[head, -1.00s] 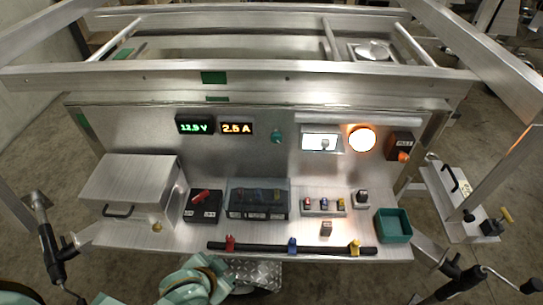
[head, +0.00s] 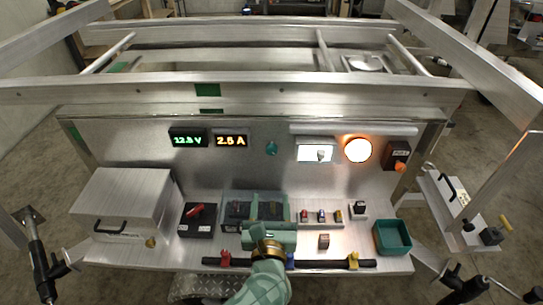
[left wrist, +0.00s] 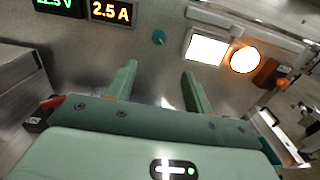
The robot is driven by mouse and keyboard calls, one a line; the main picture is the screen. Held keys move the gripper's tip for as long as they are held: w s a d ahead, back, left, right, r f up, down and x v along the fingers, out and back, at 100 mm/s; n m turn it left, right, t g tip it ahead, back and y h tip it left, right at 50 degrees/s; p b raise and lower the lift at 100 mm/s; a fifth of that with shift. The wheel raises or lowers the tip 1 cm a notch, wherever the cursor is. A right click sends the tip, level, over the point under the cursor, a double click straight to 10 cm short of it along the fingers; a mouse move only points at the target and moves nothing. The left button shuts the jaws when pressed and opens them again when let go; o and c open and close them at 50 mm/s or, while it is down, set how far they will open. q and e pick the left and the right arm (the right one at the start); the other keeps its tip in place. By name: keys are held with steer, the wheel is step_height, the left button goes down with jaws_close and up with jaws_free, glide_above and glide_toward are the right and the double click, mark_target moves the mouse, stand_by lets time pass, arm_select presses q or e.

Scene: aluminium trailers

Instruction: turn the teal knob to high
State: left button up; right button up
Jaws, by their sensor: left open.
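The teal knob (head: 272,148) is on the upright metal panel, right of the amber 2.5 A display. It also shows in the left wrist view (left wrist: 159,37), above and between the fingers. Its setting is too small to read. My left gripper (head: 254,200) is in front of the panel, below the knob and apart from it. In the left wrist view my left gripper (left wrist: 158,88) has its two teal fingers spread with nothing between them. My right gripper is not in view.
A black switch box (head: 197,220) with a red lever stands left of my gripper. Small coloured switches (head: 322,216), a green tray (head: 392,237) and a lit round lamp (head: 357,150) are to the right. A metal box (head: 124,204) stands at left. A black bar runs along the front.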

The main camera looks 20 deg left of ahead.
mark_target(272, 153)
arm_select(q)
steer(key=b+x, duration=0.1)
steer(key=x, duration=1.5)
steer(key=shift+w+a+f+b, duration=0.1)
steer(key=shift+b, duration=0.2)
steer(key=c, duration=1)
